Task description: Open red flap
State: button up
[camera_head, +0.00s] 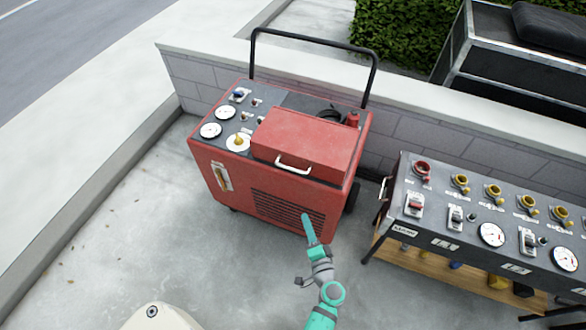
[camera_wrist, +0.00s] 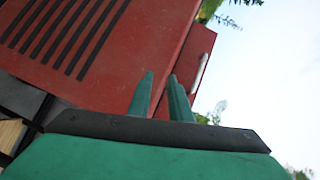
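A red flap (camera_head: 312,140) lies closed on top of the red machine (camera_head: 225,180), with a white handle (camera_head: 293,164) along its front edge. In the wrist view the flap (camera_wrist: 201,42) shows tilted at the upper right, with its pale handle (camera_wrist: 199,71) near the sky edge. My gripper (camera_head: 306,216) is in front of the machine's vent slots in the head view, below the handle and apart from it. In the wrist view my gripper (camera_wrist: 160,75) has its two fingers a little apart, with nothing seen between them.
A dark control bench (camera_head: 480,215) with knobs and gauges stands to the right. Behind the machine run its black push bar (camera_head: 312,39) and a low block wall (camera_head: 420,150). Open concrete floor (camera_head: 120,225) lies to the left.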

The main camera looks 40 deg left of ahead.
aim_at(292, 168)
jog(key=w+a+r+y, duration=0.1)
jog(key=w+a+r, duration=0.2)
jog(key=a, duration=0.1)
jog(key=w+a+r+y, duration=0.1)
jog(key=w+a+r, duration=0.2)
jog(key=w+a, duration=0.1)
jog(key=w+a+r+y, duration=0.2)
jog(key=w+a, duration=0.1)
jog(key=a, duration=0.2)
jog(key=shift+w+a+r+g, duration=0.2)
jog(key=shift+a+r+g, duration=0.1)
jog(key=shift+r, duration=0.1)
jog(key=shift+w+a, duration=0.2)
jog(key=shift+w, duration=0.15)
jog(key=shift+a, duration=0.1)
jog(key=shift+s+a, duration=0.1)
jog(key=shift+s, duration=0.1)
grip_shut()
